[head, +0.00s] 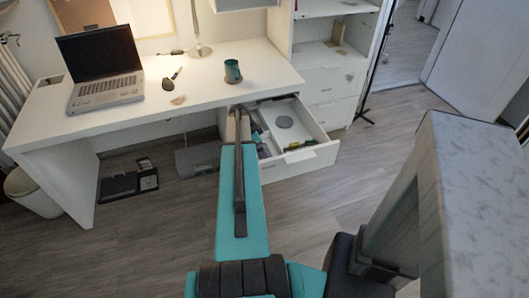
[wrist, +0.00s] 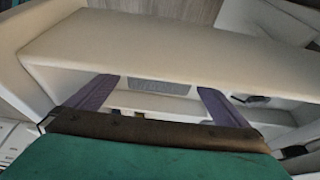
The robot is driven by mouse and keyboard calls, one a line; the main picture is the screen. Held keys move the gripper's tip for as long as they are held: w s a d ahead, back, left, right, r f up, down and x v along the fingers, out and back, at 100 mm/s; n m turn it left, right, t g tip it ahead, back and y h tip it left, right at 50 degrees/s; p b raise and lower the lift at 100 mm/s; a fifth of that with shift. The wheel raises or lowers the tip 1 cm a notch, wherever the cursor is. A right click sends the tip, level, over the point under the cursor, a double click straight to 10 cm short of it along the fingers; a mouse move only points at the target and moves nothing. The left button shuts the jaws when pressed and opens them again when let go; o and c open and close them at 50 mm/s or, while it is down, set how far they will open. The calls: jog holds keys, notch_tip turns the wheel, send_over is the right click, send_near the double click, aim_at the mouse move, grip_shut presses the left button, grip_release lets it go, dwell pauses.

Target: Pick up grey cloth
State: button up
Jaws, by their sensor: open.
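I cannot make out a grey cloth for certain in either view. In the head view my teal arm reaches toward the desk beside the drawer, and the fingers cannot be made out there.
The white desk (head: 200,84) holds an open laptop (head: 103,68), a teal cup (head: 233,71) and a lamp (head: 199,49). The open drawer (head: 310,156) holds several small items and juts out at the right. Dark flat items (head: 128,181) lie on the floor.

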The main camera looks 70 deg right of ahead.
jog(key=shift+c, duration=0.4)
jog(key=c, duration=0.9)
jog(key=shift+o, duration=0.2)
jog(key=shift+r, duration=0.15)
notch_tip(320, 180, up, 10)
jog(key=shift+b, duration=0.45)
